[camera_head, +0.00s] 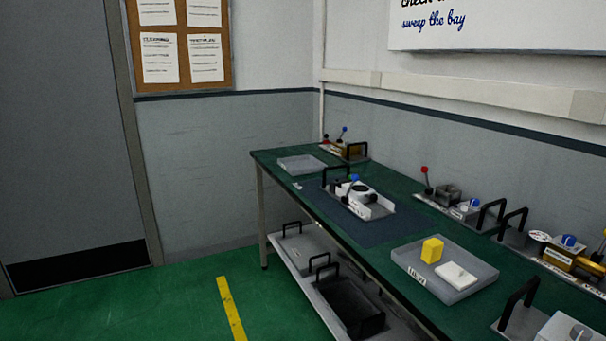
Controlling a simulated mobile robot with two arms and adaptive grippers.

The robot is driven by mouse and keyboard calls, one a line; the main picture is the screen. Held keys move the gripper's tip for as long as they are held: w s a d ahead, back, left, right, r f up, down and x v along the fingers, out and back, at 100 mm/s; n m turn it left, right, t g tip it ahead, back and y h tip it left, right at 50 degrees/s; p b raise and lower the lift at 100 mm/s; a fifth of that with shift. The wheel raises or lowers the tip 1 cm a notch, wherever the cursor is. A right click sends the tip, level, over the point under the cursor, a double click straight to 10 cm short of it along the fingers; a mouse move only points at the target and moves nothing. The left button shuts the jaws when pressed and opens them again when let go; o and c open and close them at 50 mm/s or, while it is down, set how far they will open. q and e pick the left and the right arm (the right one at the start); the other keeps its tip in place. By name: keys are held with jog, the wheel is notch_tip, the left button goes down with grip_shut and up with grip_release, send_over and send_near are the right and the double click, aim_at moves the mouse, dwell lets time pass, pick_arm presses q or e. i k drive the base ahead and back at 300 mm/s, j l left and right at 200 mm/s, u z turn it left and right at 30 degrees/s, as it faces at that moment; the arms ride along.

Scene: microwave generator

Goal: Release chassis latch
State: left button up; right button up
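On the green bench (404,258), a silver-white chassis-like unit (375,210) sits on a dark blue mat (378,235). Similar modules with levers stand along the back: one with a red-knobbed lever (425,172) and one with a blue knob and yellow part (571,259). Neither of my grippers shows in this view.
A grey tray (481,283) holds a yellow block (432,250) and a white block (456,274). An empty tray (301,164) lies at the far end. A lower shelf (288,258) carries bins. Green floor is free left of the bench, with a yellow line (231,308).

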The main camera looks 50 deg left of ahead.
aim_at(355, 177)
jog(key=u, duration=1.2)
jog(key=i+j+z, duration=0.1)
jog(key=i+z, duration=0.25)
jog(key=i+j+z, duration=0.2)
jog(key=z, duration=0.15)
jog(key=i+j+z, duration=0.35)
jog(key=k+l, duration=0.05)
jog(key=l, duration=0.05)
